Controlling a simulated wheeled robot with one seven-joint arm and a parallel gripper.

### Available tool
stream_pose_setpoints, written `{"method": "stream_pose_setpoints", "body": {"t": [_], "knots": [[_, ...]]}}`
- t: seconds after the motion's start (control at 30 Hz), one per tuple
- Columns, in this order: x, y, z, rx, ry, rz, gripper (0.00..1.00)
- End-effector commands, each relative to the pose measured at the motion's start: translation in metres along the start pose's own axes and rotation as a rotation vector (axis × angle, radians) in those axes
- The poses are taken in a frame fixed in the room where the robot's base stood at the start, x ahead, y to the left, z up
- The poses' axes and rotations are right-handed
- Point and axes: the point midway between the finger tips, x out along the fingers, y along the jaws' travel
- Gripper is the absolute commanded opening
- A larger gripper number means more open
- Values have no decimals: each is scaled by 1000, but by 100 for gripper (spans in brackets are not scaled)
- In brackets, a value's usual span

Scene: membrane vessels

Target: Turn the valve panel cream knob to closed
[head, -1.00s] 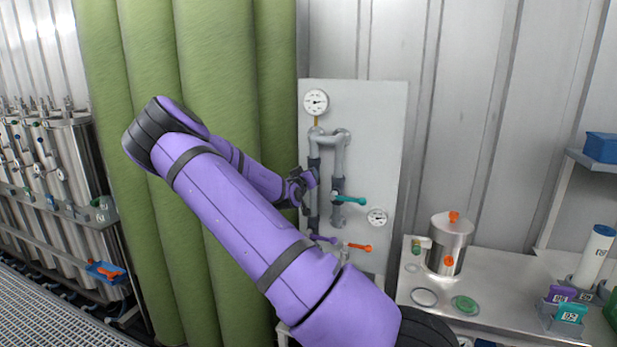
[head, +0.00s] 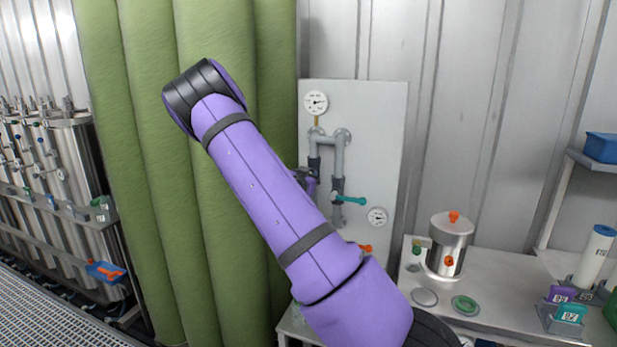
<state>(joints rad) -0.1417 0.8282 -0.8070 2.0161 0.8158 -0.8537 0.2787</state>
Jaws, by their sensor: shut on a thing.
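The valve panel (head: 378,130) is a pale upright board on the wall with grey pipes (head: 340,150). No cream knob shows; the spot on the left pipe, level with the teal handle, is covered by my gripper and arm. My gripper (head: 304,177) is at that left pipe, mostly hidden behind my purple arm. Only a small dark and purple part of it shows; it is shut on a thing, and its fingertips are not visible. A teal handle (head: 350,199) points right on the right pipe. An orange handle (head: 366,248) shows partly past my arm.
Two dials, an upper gauge (head: 316,102) and a lower gauge (head: 377,216), are on the panel. Green hanging membranes (head: 150,200) stand close on the left. A bench (head: 400,310) with a steel pot (head: 450,243) is at the right.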

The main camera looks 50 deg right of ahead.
Motion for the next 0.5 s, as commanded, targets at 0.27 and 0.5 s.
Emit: {"method": "stream_pose_setpoints", "body": {"t": [0.27, 0.5], "knots": [[0, 0, 1, 14, -2, -1, 8], [0, 0, 1, 14, -2, 0, 38]]}}
